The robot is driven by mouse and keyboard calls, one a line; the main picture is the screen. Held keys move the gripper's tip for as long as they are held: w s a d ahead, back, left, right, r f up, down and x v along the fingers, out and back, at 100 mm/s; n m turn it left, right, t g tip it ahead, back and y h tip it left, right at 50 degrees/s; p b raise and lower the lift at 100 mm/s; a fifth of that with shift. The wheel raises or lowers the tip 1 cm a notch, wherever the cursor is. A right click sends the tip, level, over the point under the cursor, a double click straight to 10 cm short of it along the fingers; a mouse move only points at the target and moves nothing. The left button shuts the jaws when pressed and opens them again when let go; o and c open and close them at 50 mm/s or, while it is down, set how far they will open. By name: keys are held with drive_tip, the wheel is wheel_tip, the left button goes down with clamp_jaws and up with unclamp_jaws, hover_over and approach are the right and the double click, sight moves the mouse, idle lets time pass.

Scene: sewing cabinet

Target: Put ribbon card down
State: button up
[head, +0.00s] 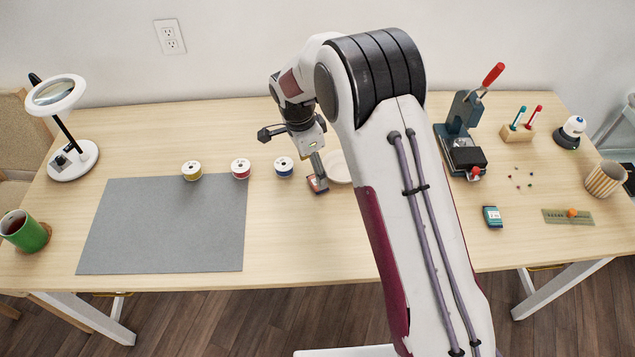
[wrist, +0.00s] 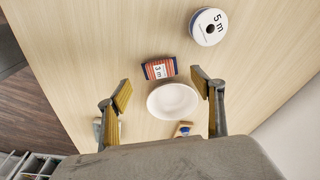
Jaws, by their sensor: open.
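The ribbon card, red and striped with a white "3 m" label, appears to rest on the wood table just beyond my fingertips in the wrist view (wrist: 158,68). In the head view the ribbon card (head: 317,186) shows right below my gripper (head: 319,172). In the wrist view my gripper (wrist: 162,87) is open, its yellow-padded fingers apart on either side, with nothing between them. A gap shows between each finger and the card. In the head view one finger partly hides the card.
A white dish (wrist: 172,101) is close beside the card, partly behind my arm in the head view. A blue-rimmed spool (head: 284,166), a red spool (head: 240,168) and a yellow spool (head: 192,170) stand leftward, by the grey mat (head: 160,230). A press (head: 461,140) stands right. Table in front is clear.

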idle(0.3)
drive_tip(key=shift+w+d+f, duration=0.1)
drive_tip(key=shift+d+f, duration=0.1)
drive_tip(key=shift+f, duration=0.65)
drive_tip(key=shift+w+d+f, duration=0.1)
drive_tip(key=shift+d+f, duration=0.05)
drive_tip(key=shift+f, duration=0.75)
drive_tip(key=shift+d+f, duration=0.2)
drive_tip(key=shift+f, duration=0.65)
drive_tip(key=c, duration=1)
drive_tip(key=shift+r, duration=0.2)
wheel_tip(320, 180, up, 10)
drive_tip(key=shift+f, duration=0.15)
